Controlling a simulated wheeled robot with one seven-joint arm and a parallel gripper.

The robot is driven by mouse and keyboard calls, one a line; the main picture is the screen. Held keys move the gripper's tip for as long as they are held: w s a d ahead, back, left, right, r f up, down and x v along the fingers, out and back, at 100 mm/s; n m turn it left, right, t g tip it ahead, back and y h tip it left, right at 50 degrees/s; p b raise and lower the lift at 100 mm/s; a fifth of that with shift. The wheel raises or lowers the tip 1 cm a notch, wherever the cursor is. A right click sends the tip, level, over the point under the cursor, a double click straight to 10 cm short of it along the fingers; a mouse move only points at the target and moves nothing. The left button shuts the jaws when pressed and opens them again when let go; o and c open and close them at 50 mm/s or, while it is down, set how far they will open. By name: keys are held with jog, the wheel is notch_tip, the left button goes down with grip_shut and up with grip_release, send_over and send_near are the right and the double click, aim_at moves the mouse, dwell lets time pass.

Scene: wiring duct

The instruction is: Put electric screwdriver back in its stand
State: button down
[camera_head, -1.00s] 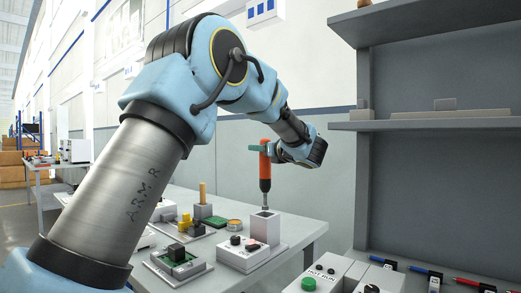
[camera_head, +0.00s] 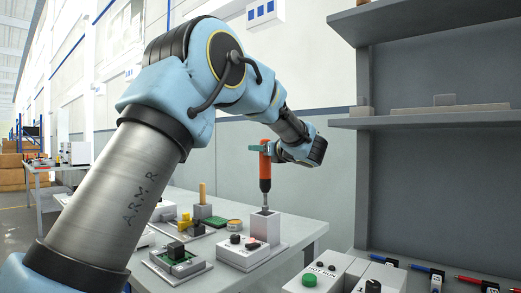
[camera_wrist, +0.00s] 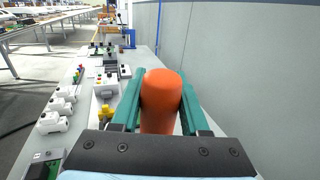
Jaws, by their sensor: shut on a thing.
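The electric screwdriver (camera_head: 265,175) is orange with a dark lower part and a thin metal bit pointing down. It hangs upright over the stand (camera_head: 265,226), a light grey square holder with a dark open top. The bit tip is at the stand's opening; I cannot tell how far inside it is. My gripper (camera_head: 262,149) is shut on the upper body of the screwdriver. In the wrist view the green fingers clasp the orange body (camera_wrist: 161,100) from both sides, and the body hides the stand.
A control box with buttons (camera_head: 243,252) adjoins the stand. A yellow post (camera_head: 202,193), a round tin (camera_head: 234,224) and a small black-topped fixture (camera_head: 177,258) are nearby. A grey shelf unit (camera_head: 440,190) stands at right, and a wall runs behind the table.

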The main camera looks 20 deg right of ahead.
jog(key=shift+f+b, duration=5.45)
jog(key=shift+b, duration=0.7)
jog(key=shift+c, duration=1.6)
grip_release()
jog(key=s+d+b, duration=0.1)
jog(key=s, duration=0.9)
jog(key=shift+s+d, duration=0.3)
jog(key=shift+s, duration=0.05)
